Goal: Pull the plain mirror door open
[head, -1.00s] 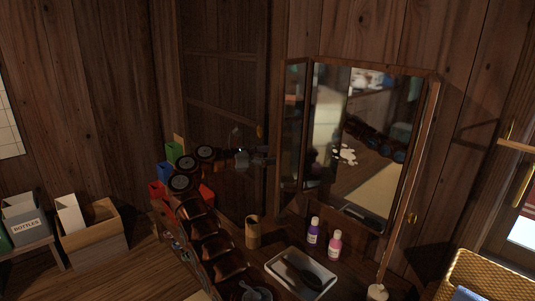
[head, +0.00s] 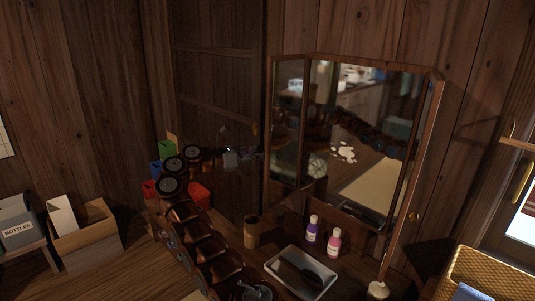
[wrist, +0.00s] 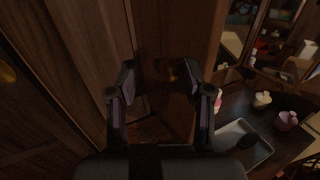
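The vanity's left mirror door (head: 290,125) is a narrow framed mirror, standing angled out from the centre mirror (head: 350,130). In the wrist view its dark wooden outer side (wrist: 185,35) carries a small brass knob (wrist: 173,75). My gripper (head: 258,154) is beside this door's outer side, dim against the dark wood. In the wrist view my gripper (wrist: 167,80) has its fingers spread, one on each side of the knob, with visible gaps. Contact with the door is too dark to tell. A right wing (head: 425,150) carries another knob (head: 413,217).
Below the mirrors, the vanity top holds a white tray (head: 279,272) with a dark brush, a purple bottle (head: 312,229), a pink bottle (head: 334,243) and a wooden cup (head: 251,232). A wicker basket (head: 470,270) is at right. Boxes (head: 85,228) stand at left.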

